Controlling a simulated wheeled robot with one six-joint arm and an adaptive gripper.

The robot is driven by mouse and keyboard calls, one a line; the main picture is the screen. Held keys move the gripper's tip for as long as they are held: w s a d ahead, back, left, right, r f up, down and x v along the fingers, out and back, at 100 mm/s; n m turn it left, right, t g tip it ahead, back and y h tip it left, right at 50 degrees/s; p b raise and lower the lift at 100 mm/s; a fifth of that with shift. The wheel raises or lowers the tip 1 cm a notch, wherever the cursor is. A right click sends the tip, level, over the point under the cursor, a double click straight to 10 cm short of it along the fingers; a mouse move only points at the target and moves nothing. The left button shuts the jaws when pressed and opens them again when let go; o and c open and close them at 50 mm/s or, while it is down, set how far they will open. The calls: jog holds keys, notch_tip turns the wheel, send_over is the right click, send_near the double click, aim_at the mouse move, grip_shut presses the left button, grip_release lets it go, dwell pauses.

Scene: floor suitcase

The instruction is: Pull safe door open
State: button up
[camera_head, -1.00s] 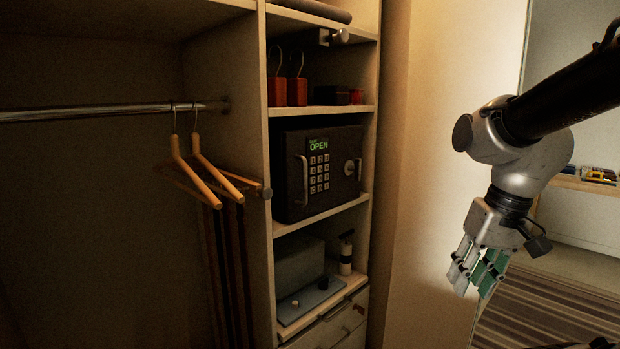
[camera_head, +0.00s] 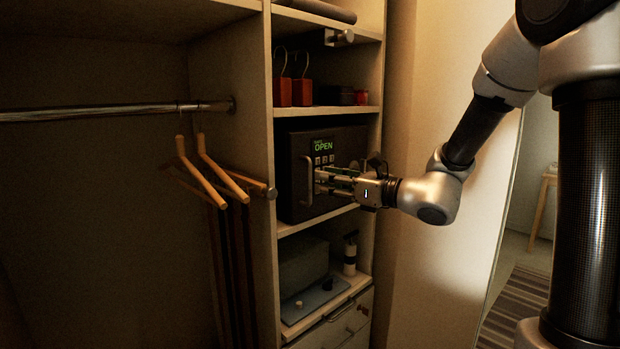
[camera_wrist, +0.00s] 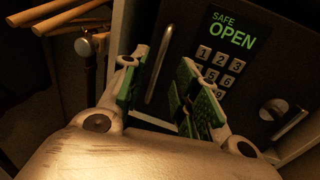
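A dark safe (camera_head: 293,152) stands on a middle shelf of the closet. Its door looks closed, and its green display (camera_head: 322,146) reads OPEN. A metal bar handle (camera_head: 308,182) runs upright on the left of the door. My gripper (camera_head: 322,181) is in front of the door, with its fingers pointing at the handle. In the wrist view my gripper (camera_wrist: 158,92) is open, with green pads. The handle (camera_wrist: 159,66) shows upright in the gap between the fingers, nearer the left finger. A round knob (camera_wrist: 272,110) is right of the keypad (camera_wrist: 218,68).
Red padlock-like objects (camera_head: 292,92) sit on the shelf above. A grey box (camera_head: 302,265) and a pump bottle (camera_head: 350,254) stand below. A shelf divider (camera_head: 262,120) borders the safe's left side.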

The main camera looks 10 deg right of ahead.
aim_at(310, 204)
jog(key=x, duration=0.5)
jog(key=shift+w+a, duration=0.25)
jog(key=shift+a, duration=0.05)
grip_shut()
